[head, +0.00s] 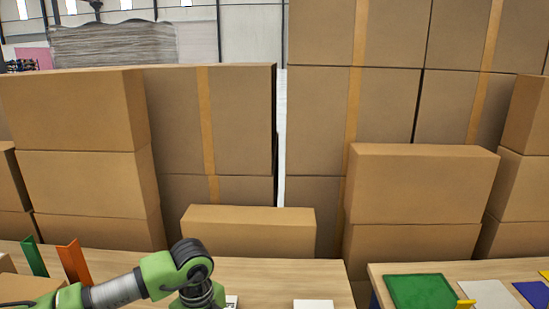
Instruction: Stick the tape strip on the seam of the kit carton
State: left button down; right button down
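I cannot tell which box is the kit carton. A brown carton (28,289) shows only in part at the lower left table corner, cut off by the frame and partly behind my arm. No loose tape strip can be made out. My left arm comes in from the lower left, and its green joint stands over the near table. Its gripper is below the frame. My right arm and gripper are not in view.
A wooden table (270,272) holds green (34,257) and orange (73,262) upright pieces and a white flat item (313,304). A right table (455,268) carries a green mat (420,292), white sheet (488,294) and blue piece (534,294). Stacked cartons (85,110) stand behind.

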pick_arm(q)
jog(key=shift+f+b, duration=0.75)
jog(key=shift+f, duration=0.15)
dwell(1.2)
jog(key=shift+r+p, duration=2)
jog(key=shift+r, duration=1.6)
jog(key=shift+f, duration=0.1)
